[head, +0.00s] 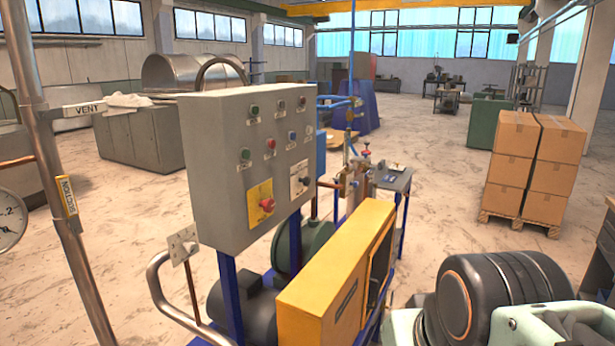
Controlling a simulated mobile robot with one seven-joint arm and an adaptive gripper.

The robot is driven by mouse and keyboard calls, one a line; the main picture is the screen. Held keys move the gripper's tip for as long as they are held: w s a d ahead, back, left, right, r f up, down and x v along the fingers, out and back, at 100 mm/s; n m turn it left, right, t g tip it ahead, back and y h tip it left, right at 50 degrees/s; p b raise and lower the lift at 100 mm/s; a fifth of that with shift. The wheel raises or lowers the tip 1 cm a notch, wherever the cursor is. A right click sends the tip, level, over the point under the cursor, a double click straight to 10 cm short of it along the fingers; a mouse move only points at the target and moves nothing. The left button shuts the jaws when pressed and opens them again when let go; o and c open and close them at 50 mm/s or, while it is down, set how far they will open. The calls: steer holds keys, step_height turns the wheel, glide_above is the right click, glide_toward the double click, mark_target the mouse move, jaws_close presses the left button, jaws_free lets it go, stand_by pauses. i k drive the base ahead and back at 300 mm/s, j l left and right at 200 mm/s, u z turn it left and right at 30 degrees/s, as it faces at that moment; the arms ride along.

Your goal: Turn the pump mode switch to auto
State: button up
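The grey control box (213,175) stands on blue legs left of the middle. Its front carries several small buttons and a black rotary switch on a pale plate (300,181) at the lower right. This may be the pump mode switch, but its lettering and the direction of its knob are too small to read. My gripper is not in view; only dark and pale green links of my arm show at the lower right, apart from the box.
A yellow guard (340,270) and a dark motor (245,308) sit below the box. Stacked cartons (533,165) stand on a pallet at the right. Floor between is open.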

mark_target(306, 181)
steer(key=i+l, duration=0.25)
steer(key=i, duration=0.2)
steer(key=i+l, duration=0.3)
steer(key=i, duration=0.15)
